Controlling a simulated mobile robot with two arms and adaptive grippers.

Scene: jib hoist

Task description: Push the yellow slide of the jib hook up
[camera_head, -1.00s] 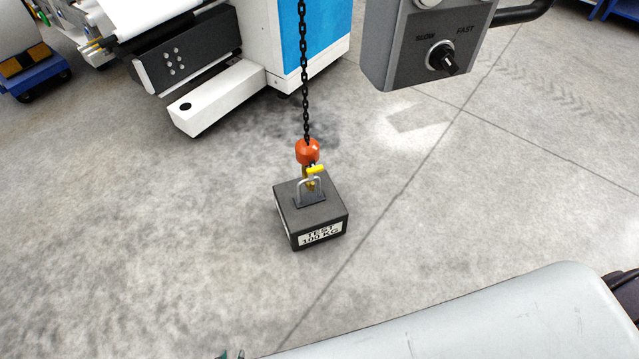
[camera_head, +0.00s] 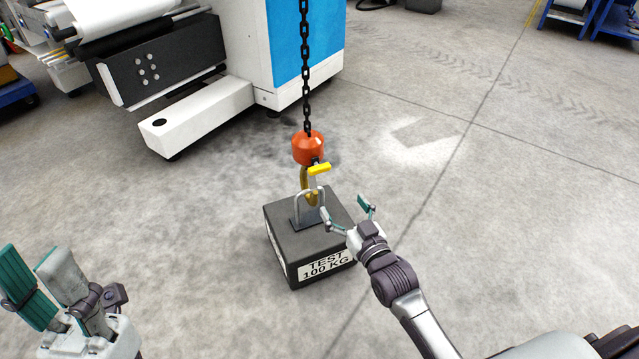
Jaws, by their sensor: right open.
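The yellow slide (camera_head: 319,169) shows on the hook just below the orange hook block (camera_head: 307,148), which hangs on a black chain (camera_head: 305,80). The brass-coloured hook (camera_head: 305,181) reaches down to the metal shackle (camera_head: 297,208) on top of the dark test weight (camera_head: 283,244), marked "TEST 100 KG". My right gripper (camera_head: 346,211) is open and empty, lower right of the slide, in front of or over the weight's right edge. Whether it touches the weight I cannot tell. My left gripper (camera_head: 30,266) is at the lower left, fingers apart, far from the hook.
A white and blue machine (camera_head: 250,50) with a low white beam (camera_head: 196,117) stands behind and left of the weight. Blue racks (camera_head: 566,18) stand at the far top right. The grey floor (camera_head: 500,230) to the right is clear.

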